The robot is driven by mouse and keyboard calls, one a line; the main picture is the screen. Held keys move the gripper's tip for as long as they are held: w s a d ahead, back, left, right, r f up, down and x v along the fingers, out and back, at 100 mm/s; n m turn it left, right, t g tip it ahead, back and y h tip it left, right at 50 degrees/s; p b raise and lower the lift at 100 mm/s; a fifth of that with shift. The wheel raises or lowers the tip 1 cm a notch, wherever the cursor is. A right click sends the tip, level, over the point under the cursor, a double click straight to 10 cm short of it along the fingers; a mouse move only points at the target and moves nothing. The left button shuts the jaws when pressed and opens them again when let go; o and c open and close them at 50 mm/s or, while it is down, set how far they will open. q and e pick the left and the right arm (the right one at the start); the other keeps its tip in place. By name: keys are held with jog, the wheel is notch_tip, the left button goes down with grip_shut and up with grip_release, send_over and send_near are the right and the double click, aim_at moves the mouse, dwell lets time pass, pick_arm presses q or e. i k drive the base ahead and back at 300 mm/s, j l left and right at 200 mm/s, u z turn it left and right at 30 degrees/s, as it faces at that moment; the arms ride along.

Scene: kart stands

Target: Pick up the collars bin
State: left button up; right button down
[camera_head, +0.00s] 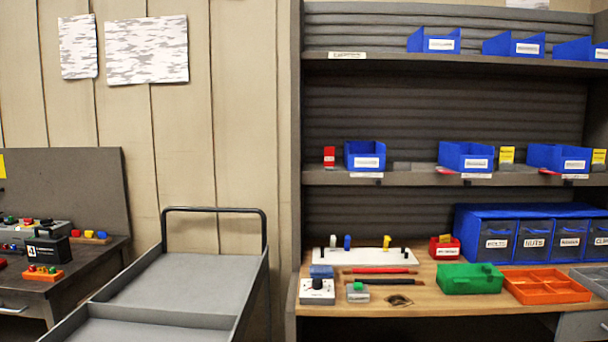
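Blue open bins with white labels stand on the shelf unit. On the middle shelf are a left bin (365,155), a centre bin (466,156) and a right bin (558,157). On the top shelf are a left bin (433,41), a centre bin (514,45) and a right bin (580,50), cut by the picture edge. Their labels are too small to read, so I cannot tell which one is the collars bin. Neither of my grippers is in view.
A grey cart (185,279) stands left of the shelf unit. The wooden worktop (431,300) holds a blue drawer unit (484,211), a green box (471,279), an orange divided tray (546,287) and a white board (358,257). A dark bench (95,262) is at far left.

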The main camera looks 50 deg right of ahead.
aim_at(359, 156)
jog(key=z, duration=1.95)
jog(key=i+l+z, duration=0.1)
jog(key=i+z, duration=0.2)
jog(key=i, duration=0.4)
